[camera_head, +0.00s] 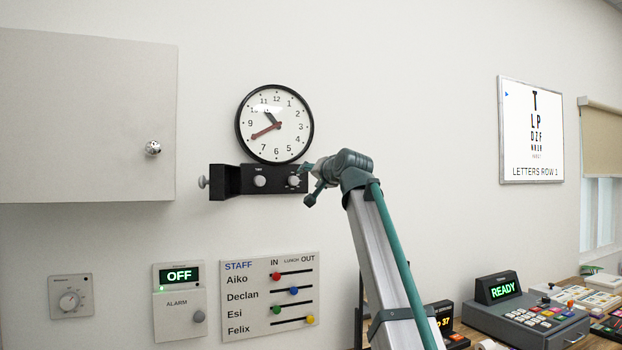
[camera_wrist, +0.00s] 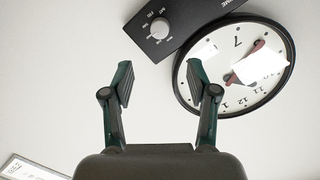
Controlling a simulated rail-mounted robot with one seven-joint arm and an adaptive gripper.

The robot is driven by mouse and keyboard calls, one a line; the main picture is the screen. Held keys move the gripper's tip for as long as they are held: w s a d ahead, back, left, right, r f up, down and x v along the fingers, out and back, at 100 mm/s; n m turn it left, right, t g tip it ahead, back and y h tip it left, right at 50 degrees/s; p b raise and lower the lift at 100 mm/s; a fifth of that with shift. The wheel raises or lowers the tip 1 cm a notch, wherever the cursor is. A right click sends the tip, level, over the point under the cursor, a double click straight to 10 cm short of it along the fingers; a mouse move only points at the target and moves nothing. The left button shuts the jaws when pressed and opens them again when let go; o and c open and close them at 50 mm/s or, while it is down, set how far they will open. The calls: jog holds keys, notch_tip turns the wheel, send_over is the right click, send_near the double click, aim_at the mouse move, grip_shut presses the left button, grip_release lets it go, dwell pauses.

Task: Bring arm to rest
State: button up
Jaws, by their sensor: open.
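A black panel (camera_head: 276,181) is on the wall under a round clock. It has a left knob (camera_head: 260,181) and a right knob (camera_head: 293,181). In the wrist view, the grey day knob (camera_wrist: 159,28) has small day letters around it, such as SAT and FRI. Its pointer setting is too small to tell. My gripper (camera_head: 308,184) is beside the panel's right end in the head view. In the wrist view my gripper (camera_wrist: 162,84) is open and empty, its fingers apart from the knob. I cannot make out a time card in either view.
The clock (camera_head: 275,124) is close above the panel and also close to my right finger in the wrist view (camera_wrist: 181,85). A cabinet (camera_head: 85,120) is at left. A staff board (camera_head: 270,298) and an alarm box (camera_head: 180,300) are below. The wall at right is clear up to an eye chart (camera_head: 531,132).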

jog(key=s+d+f+m+g+h+p, duration=0.1)
jog(key=s+f+g, duration=0.15)
jog(key=f, duration=1.75)
jog(key=s+d+f+m+g+p, duration=0.15)
jog(key=f+g, duration=0.25)
jog(key=f, duration=1.6)
jog(key=s+d+f+g, duration=0.15)
jog(key=s+f, duration=0.25)
jog(key=f, duration=0.4)
jog(key=s+f+g, duration=0.2)
jog(key=s+f, duration=0.2)
jog(key=f, duration=0.4)
jog(key=s+d+f+g+h, duration=0.1)
jog(key=s+d+f+g, duration=0.25)
jog(key=s+f, duration=0.95)
jog(key=s+d+f+g+h, duration=0.15)
jog(key=s+d+f, duration=0.25)
jog(key=s+f, duration=0.85)
jog(key=s+d+f+g+h, duration=0.1)
jog(key=s+d+f+g, duration=0.25)
jog(key=s+f, duration=0.95)
jog(key=s+d+f+n+g+h+b, duration=0.1)
jog(key=s+d+f, duration=0.3)
jog(key=s+f, duration=0.5)
jog(key=s+d+f+n+g+h+b, duration=0.1)
jog(key=s+d+f+n+g+h, duration=0.1)
jog(key=s+f, duration=0.7)
jog(key=shift+s+d+n, duration=0.65)
jog(key=shift+s+d, duration=0.1)
jog(key=shift+d, duration=0.5)
